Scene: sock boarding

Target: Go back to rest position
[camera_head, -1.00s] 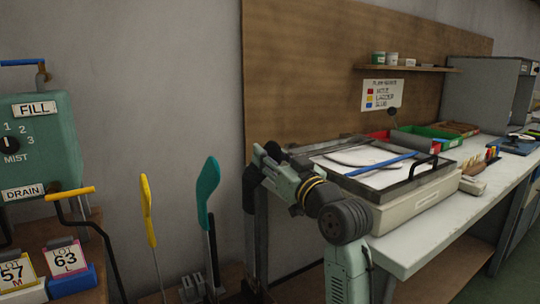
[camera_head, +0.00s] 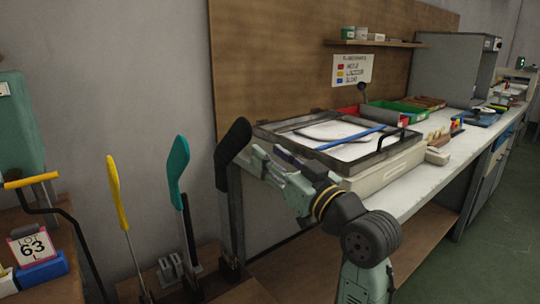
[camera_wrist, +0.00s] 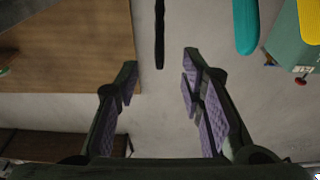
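My gripper (camera_wrist: 158,80) is open and empty in the wrist view, its purple-padded fingers well apart. In the head view my gripper (camera_head: 262,163) is level with the upright black foot-shaped form (camera_head: 233,140), just to its right. In the wrist view the black form (camera_wrist: 160,35) shows edge-on beyond the fingertips, in the gap between them. I cannot tell whether they touch. A teal form (camera_head: 178,170) and a yellow form (camera_head: 117,190) stand upright to the left of the black one.
The white workbench (camera_head: 412,195) on the right bears a framed tray (camera_head: 350,160) with a blue rod, close behind my arm. A green cabinet (camera_head: 18,130) and a lot card marked 63 (camera_head: 32,245) are at the left. The green floor (camera_head: 480,240) at right is clear.

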